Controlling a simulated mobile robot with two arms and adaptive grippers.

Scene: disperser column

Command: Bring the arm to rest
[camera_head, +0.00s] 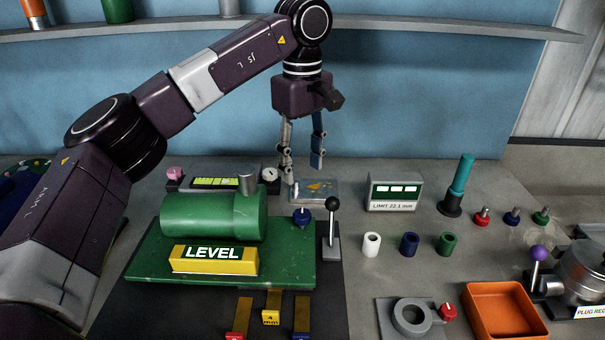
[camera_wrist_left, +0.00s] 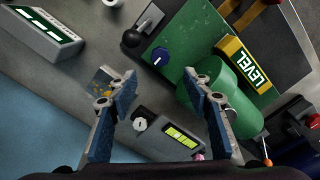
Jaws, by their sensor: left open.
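My left arm (camera_head: 190,85) comes in from the left and bends down at the wrist. My left gripper (camera_head: 302,168) points downward, open and empty, above the back of the worktable. In the head view its fingertips are just over a small grey plate (camera_head: 316,192) with yellow marks. In the left wrist view the open fingers (camera_wrist_left: 160,76) are spread apart with nothing between them. The green cylinder (camera_head: 208,217) with the yellow LEVEL block (camera_head: 214,260) is to the left of the gripper and nearer the front. My right gripper does not show.
A black-knobbed lever (camera_head: 332,228) stands right of the green base (camera_head: 150,262). A display box (camera_head: 394,191), a teal post (camera_head: 461,177) and several small coloured collars and plugs stand to the right. An orange tray (camera_head: 540,325) is at the front right. A shelf (camera_head: 430,30) runs along the wall behind.

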